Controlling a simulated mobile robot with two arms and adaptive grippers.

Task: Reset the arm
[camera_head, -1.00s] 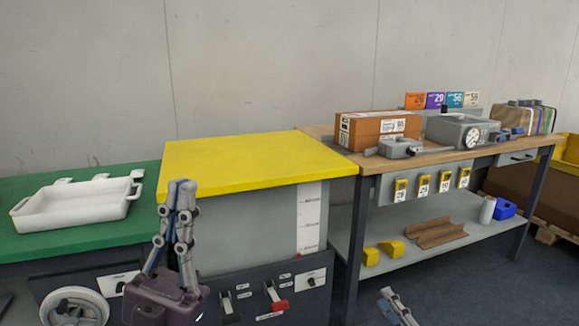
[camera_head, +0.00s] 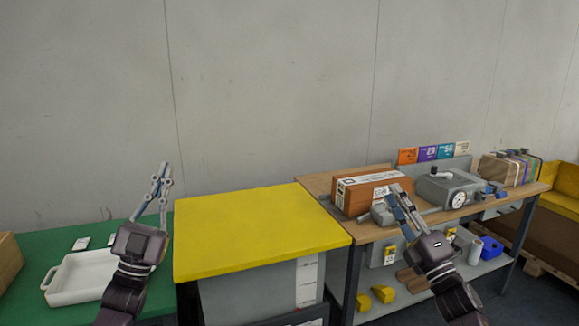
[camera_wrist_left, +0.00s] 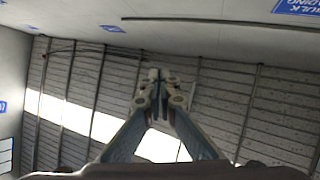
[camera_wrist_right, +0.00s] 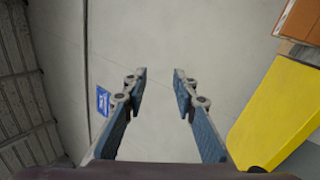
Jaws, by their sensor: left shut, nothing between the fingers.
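My left gripper (camera_head: 163,167) points upward in front of the green table at the left and holds nothing. In the left wrist view its fingertips (camera_wrist_left: 160,76) meet, with the ceiling behind them. My right gripper (camera_head: 397,190) is raised in front of the wooden workbench, its fingers overlapping the brown box in the head view. In the right wrist view its fingers (camera_wrist_right: 159,80) are apart, with a clear gap and only wall between them. It is empty.
A white tray (camera_head: 70,284) sits on the green table (camera_head: 40,248), partly behind my left arm. The yellow-topped table (camera_head: 255,232) is clear. The wooden workbench (camera_head: 318,183) carries the brown box (camera_head: 350,197), a grey device with a dial (camera_head: 435,188) and several bundled folders (camera_head: 505,170).

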